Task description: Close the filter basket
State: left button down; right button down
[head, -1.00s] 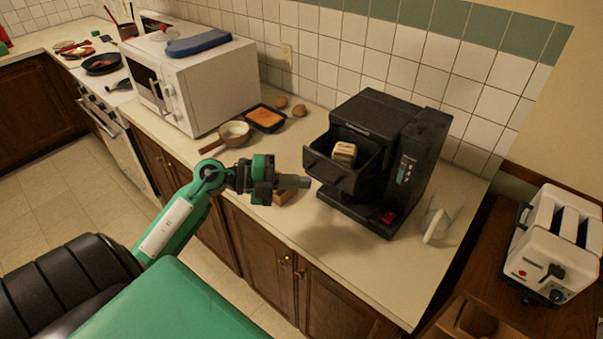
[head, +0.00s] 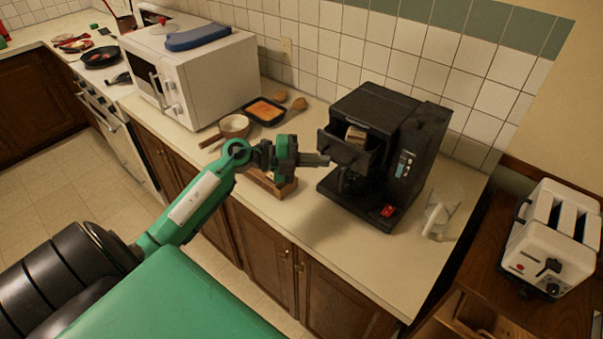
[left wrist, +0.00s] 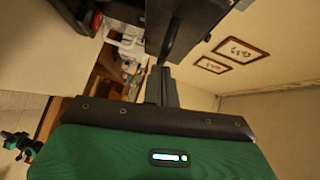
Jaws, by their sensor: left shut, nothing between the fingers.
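The black coffee maker (head: 415,150) stands on the counter. Its filter basket (head: 343,149) sticks out partway at the front left, and a small light-and-brown item (head: 356,136) shows inside it. The basket's dark front and handle show in the left wrist view (left wrist: 172,38). My left gripper (head: 326,159) is shut and empty, its tips at the basket's front. Whether they touch it, I cannot tell. Its closed fingers show in the left wrist view (left wrist: 161,85). A green and black part of my right arm (left wrist: 18,145) seems to show at that view's left edge; its jaws are unclear.
A clear jug (head: 441,212) stands right of the coffee maker. A wooden block (head: 268,184) lies beneath my left gripper. A pan (head: 233,127), a black tray (head: 264,111) and the microwave (head: 195,75) are farther left. The counter's front right is clear.

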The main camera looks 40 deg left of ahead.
aim_at(334, 147)
pick_arm(q)
jog(key=w, duration=0.6)
jog(key=shift+w+d, duration=0.15)
jog(key=shift+d, duration=0.1)
jog(key=shift+a, duration=0.1)
jog(key=shift+r, duration=0.15)
